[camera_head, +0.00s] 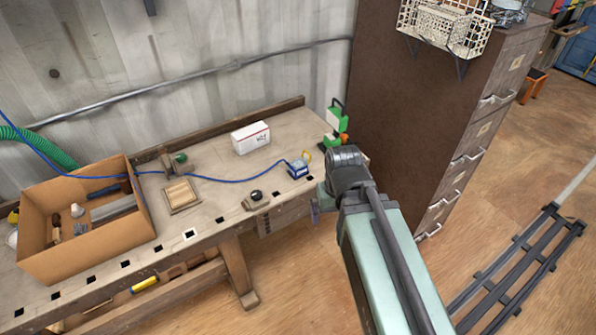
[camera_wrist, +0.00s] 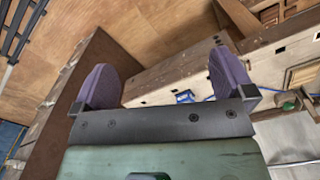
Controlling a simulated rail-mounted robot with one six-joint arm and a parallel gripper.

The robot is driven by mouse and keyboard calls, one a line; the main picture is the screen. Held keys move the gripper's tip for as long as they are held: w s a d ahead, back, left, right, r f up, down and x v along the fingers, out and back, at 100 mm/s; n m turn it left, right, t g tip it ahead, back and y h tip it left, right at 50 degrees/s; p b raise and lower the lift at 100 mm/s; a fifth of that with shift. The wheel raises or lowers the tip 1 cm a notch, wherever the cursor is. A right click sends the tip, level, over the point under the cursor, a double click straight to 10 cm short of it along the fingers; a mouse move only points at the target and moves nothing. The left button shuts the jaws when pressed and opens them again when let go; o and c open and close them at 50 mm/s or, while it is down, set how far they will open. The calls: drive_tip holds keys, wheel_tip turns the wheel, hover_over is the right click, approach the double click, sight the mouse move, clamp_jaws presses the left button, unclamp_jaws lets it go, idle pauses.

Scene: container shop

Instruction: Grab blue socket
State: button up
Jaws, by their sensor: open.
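The blue socket (camera_head: 298,169) sits on the right end of the workbench, near its front edge, with a blue cable (camera_head: 232,180) running to it from the left. In the wrist view the socket (camera_wrist: 184,97) is small and shows beyond my gripper, between the two purple fingers. My gripper (camera_wrist: 162,65) is open and empty, well apart from the socket. In the head view the arm stands in front of the bench's right end and mostly hides the gripper; only a bit of a purple finger shows.
The workbench (camera_head: 215,215) also holds a cardboard box (camera_head: 92,259) of tools, a white box (camera_head: 250,138), a wooden tray (camera_head: 181,195), a small black-knobbed object (camera_head: 256,196) and a green device (camera_head: 336,124). A tall brown cabinet (camera_head: 415,110) stands at the right. Open floor lies in front.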

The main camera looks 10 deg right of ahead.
drive_tip(key=w+a+f+m+t+y+b, duration=0.2)
drive_tip(key=w+a+f+m+y+b, duration=0.1)
drive_tip(key=w+f+b, duration=0.45)
drive_tip(key=m+t+y+b, duration=0.5)
drive_tip(key=m+t+b, duration=0.9)
drive_tip(key=m+b, duration=1.4)
approach(298, 161)
drive_tip(key=x, duration=1)
drive_tip(key=shift+f, duration=0.1)
drive_tip(key=shift+s, duration=0.1)
drive_tip(key=c, duration=1.7)
drive_tip(key=shift+c, duration=0.2)
wheel_tip(298, 161, up, 20)
drive_tip(key=p, duration=2)
